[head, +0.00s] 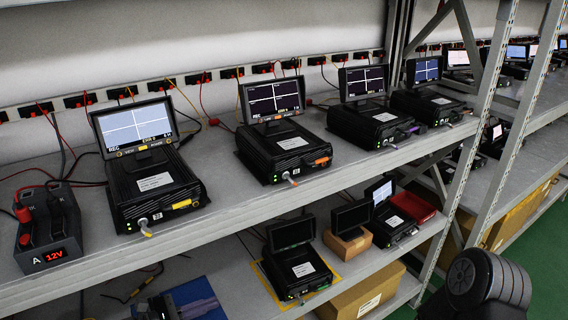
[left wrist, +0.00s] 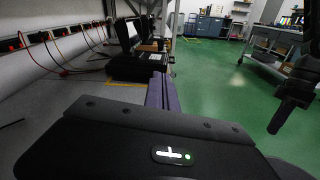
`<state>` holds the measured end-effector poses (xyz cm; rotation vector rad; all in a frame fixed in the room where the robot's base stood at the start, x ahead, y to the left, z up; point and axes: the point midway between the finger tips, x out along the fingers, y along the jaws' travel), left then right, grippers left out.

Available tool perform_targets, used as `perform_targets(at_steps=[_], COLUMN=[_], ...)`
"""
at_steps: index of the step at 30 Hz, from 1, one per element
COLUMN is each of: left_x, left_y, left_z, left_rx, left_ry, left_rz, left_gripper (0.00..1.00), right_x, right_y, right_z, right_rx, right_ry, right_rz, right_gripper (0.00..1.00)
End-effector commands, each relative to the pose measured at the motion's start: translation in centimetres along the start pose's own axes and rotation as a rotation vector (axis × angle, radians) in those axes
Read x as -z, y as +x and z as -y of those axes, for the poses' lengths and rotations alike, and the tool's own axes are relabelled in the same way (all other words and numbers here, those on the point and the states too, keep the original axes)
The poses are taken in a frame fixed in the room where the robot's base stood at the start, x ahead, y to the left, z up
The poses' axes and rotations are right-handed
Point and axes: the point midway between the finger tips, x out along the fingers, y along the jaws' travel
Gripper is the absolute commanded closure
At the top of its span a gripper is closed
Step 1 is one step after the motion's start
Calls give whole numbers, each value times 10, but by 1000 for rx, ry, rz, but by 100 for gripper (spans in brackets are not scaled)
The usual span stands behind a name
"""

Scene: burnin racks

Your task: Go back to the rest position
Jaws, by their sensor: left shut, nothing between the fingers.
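My left gripper (head: 203,307) shows low in the head view, over the left end of the lower shelf, with purple fingers. In the left wrist view the gripper (left wrist: 160,92) points forward along the shelf edge. Its fingers are shut together with nothing between them. My right gripper is not clearly seen. A dark rounded part of my own arm shows at the lower right of the head view.
The upper shelf (head: 240,205) holds a row of black devices with screens. A red and black 12V supply (head: 48,225) stands at its left end. The lower shelf holds a device (head: 297,265) on a yellow-edged mat and a red tray (head: 412,207). Green floor (left wrist: 215,80) is open at right.

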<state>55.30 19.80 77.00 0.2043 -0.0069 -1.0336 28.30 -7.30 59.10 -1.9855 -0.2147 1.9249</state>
Motion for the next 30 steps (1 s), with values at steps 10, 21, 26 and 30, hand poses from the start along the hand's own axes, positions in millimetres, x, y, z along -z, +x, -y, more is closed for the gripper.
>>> perform_targets(at_steps=[10, 21, 26, 30], left_x=[74, 144, 148, 141], left_y=[27, 28, -10, -32], left_z=[67, 267, 311, 326], left_rx=[67, 665, 923, 1080], left_ry=[254, 917, 1196, 1328], left_rz=[-265, -544, -569, -553], left_gripper=[100, 100, 100, 100], right_x=[-1, -1, -1, -1], right_y=[0, 0, 0, 0], right_z=[0, 0, 0, 0], right_rx=[0, 0, 0, 0], right_ry=[0, 0, 0, 0], right_rz=[2, 2, 2, 2], right_gripper=[100, 100, 100, 100])
